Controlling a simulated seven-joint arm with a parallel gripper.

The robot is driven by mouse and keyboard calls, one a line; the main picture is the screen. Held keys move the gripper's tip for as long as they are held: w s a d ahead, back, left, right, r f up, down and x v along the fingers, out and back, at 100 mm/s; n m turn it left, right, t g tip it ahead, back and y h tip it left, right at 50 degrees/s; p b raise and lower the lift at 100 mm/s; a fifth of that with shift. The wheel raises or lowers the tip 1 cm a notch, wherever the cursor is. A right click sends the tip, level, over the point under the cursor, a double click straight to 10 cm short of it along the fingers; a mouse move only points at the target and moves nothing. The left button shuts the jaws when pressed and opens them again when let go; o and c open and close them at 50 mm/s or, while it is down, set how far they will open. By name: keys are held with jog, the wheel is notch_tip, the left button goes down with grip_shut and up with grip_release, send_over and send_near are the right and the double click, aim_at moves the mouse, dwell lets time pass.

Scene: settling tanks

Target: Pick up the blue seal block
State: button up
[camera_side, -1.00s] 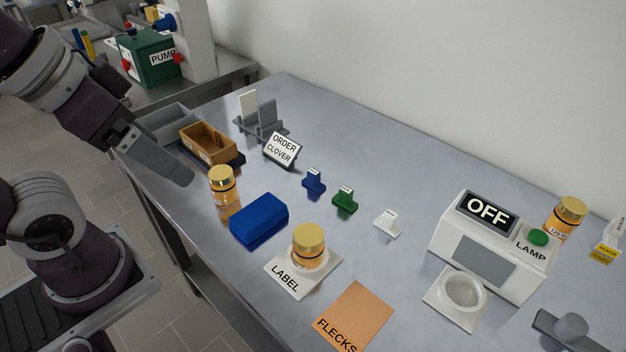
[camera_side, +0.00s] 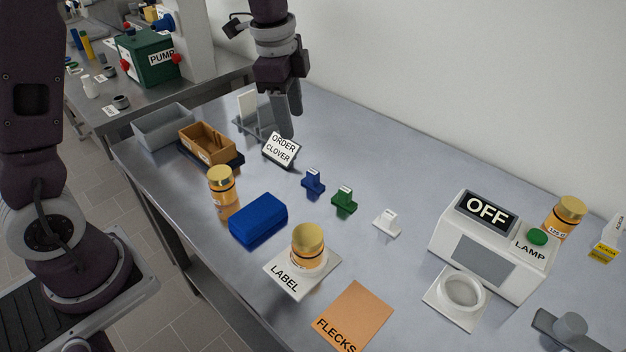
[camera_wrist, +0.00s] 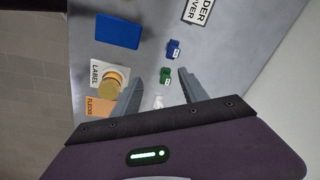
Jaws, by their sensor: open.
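The small blue seal block (camera_side: 313,181) stands on the grey table in a row with a green block (camera_side: 344,201) and a white block (camera_side: 387,222). It has a raised tab with a pale top. The wrist view also shows the blue block (camera_wrist: 173,49), with the green block (camera_wrist: 165,76) and white block (camera_wrist: 158,101) below it. My gripper (camera_side: 287,132) is above the table near the order sign, behind and left of the blue block in the side view. Its fingers (camera_wrist: 161,77) are apart and empty, with the blue block beyond their tips.
A larger blue box (camera_side: 258,218), a gold-lidded jar (camera_side: 222,190) and another jar (camera_side: 308,246) on the LABEL card stand in front. A brown tray (camera_side: 207,143) is left; a lamp box (camera_side: 485,255) reads OFF.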

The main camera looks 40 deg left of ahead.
aim_at(313, 172)
jog(key=w+f+m, duration=0.1)
jog(key=w+f, duration=0.1)
jog(key=f, duration=0.2)
jog(key=w+a+f+m+g, duration=0.1)
jog(key=w+f+m, duration=0.1)
jog(key=f, duration=0.2)
jog(key=w+f+m, duration=0.2)
jog(key=f, duration=0.2)
jog(key=shift+w+a+f+g, duration=0.3)
jog(key=shift+w+g, duration=0.1)
jog(key=shift+m, duration=0.3)
jog(key=f, duration=0.8)
jog(key=shift+w+d, duration=0.15)
jog(key=shift+w, duration=0.1)
grip_shut()
